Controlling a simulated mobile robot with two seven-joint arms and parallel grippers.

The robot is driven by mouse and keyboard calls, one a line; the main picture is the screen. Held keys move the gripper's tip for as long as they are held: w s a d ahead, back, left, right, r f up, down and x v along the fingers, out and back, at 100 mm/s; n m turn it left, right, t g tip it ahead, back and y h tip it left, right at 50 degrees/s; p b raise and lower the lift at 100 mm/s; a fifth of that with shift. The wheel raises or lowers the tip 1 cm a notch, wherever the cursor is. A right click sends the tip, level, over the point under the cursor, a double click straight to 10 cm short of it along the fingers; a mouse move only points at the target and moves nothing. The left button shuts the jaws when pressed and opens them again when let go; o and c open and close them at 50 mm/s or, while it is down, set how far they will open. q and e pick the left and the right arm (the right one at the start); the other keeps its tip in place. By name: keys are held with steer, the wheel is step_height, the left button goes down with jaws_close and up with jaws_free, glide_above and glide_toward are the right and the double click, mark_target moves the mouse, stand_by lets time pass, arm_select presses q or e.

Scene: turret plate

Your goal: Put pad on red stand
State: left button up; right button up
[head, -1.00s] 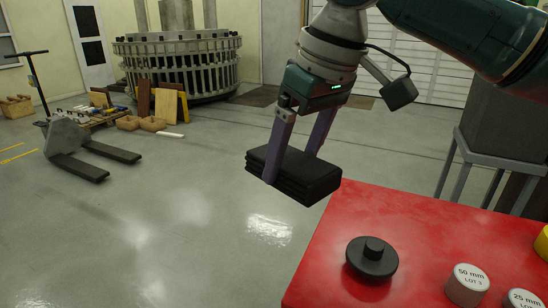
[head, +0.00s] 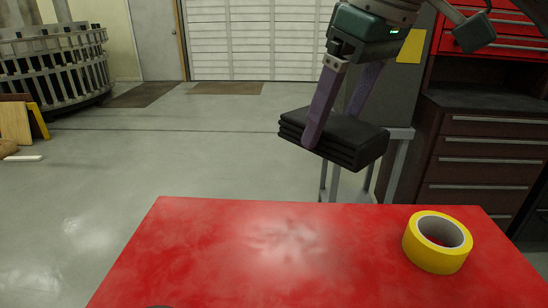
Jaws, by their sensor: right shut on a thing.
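The pad (head: 345,142) is a black, layered, flat block in the head view, right of the middle. My right gripper (head: 335,138) is shut on it, with its purple fingers on two sides of the pad. It holds the pad in the air, beyond the far edge of the red stand (head: 190,260) as seen here. The red stand fills the lower part of the view, and most of its top is bare. My left gripper is not in view.
A roll of yellow tape (head: 437,242) lies on the right of the red top. A dark object barely shows at the bottom edge. A grey cabinet on a metal stand (head: 400,135) and a dark drawer cabinet (head: 485,150) stand behind. Open floor lies left.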

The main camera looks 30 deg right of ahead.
steer(key=b, duration=0.2)
glide_above(313, 251)
steer(key=s, duration=0.1)
step_height(313, 251, down, 15)
steer(key=shift+s+r, duration=0.1)
steer(key=shift+s, duration=0.05)
steer(key=shift+d+f+b, duration=0.1)
steer(key=shift+f+b, duration=0.25)
steer(key=shift+f, duration=2.15)
steer(key=shift+f, duration=0.2)
steer(key=o, duration=1.1)
steer(key=shift+o, duration=0.2)
steer(key=shift+r, duration=0.1)
